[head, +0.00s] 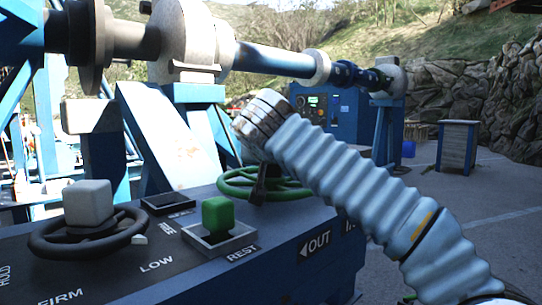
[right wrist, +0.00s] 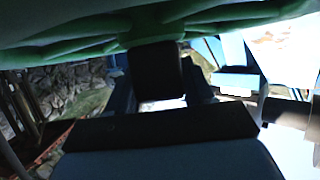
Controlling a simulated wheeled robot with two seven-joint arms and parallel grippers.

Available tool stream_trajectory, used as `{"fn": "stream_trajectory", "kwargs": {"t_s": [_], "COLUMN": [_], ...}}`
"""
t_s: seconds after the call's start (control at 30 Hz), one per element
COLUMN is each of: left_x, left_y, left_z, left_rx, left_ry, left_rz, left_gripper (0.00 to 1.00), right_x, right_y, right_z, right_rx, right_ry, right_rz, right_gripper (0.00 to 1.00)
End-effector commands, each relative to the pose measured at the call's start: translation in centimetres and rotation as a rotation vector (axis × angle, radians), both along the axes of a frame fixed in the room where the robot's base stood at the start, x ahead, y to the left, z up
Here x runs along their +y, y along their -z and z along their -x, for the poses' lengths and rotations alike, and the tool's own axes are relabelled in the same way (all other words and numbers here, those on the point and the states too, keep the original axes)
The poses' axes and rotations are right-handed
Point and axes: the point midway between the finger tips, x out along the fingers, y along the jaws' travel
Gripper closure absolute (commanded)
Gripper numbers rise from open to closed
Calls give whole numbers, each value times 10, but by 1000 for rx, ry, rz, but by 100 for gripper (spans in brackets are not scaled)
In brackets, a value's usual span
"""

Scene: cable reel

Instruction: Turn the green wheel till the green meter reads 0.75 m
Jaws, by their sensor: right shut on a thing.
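The green wheel (head: 226,189) lies flat over the right part of the control console in the head view. Its green rim and spokes (right wrist: 62,53) fill the top of the right wrist view. My right gripper (head: 259,186) comes down from above and is shut on the green wheel; its dark finger (right wrist: 157,72) shows against the wheel in the wrist view. My arm hides part of the wheel's far side. I cannot make out the green meter or any reading. My left gripper is not in view.
The console (head: 120,262) also holds a dark wheel with a grey block (head: 88,203) and a green block (head: 217,215) in a framed slot. "OUT" is on its front. Behind are a long shaft (head: 275,60) and a blue cabinet (head: 345,112). Paving lies open at right.

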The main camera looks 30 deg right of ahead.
Motion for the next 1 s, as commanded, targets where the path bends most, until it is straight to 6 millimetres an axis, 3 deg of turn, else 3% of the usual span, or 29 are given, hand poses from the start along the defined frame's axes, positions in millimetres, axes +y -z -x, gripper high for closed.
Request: {"fn": "stream_trajectory", "kwargs": {"t_s": [0.5,1.0], "left_x": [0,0], "left_y": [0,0], "left_z": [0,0], "left_rx": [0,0], "left_ry": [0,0], "left_rz": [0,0], "left_gripper": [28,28], "right_x": [2,0], "right_y": [0,0], "right_z": [-1,0], "right_rx": [-1,1], "right_ry": [401,521], "right_rz": [-3,-2], "right_gripper": [100,100]}}
